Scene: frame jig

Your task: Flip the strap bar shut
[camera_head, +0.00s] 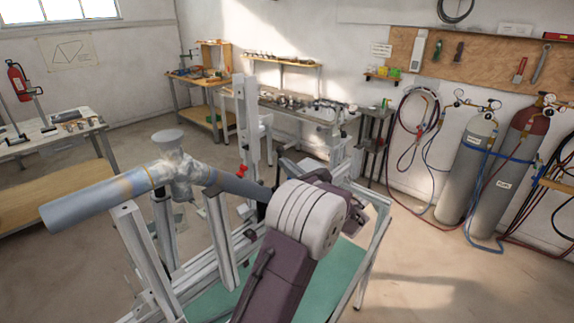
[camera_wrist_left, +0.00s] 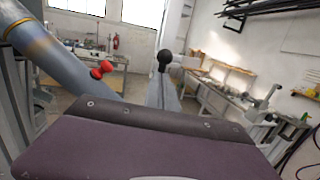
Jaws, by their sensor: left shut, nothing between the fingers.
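A grey tube frame (camera_head: 95,200) lies across the jig's metal posts (camera_head: 150,255) at the left. In the left wrist view the tube (camera_wrist_left: 65,62) runs down from the upper left. A black ball knob (camera_wrist_left: 165,58) shows there in front of a pale metal upright; I take it for the strap bar's end. The bar itself is mostly hidden, and I cannot tell its angle. My left gripper (camera_head: 264,210) is over the jig, largely behind my wrist. It is shut and empty; its fingertips are not clear. My right gripper is not in view.
A red knob (camera_head: 242,170) sits just behind the tube; it also shows in the left wrist view (camera_wrist_left: 102,70). A tall metal upright (camera_head: 245,125) rises at the jig's far side. Gas cylinders (camera_head: 467,165) stand by the right wall. Floor is open at lower right.

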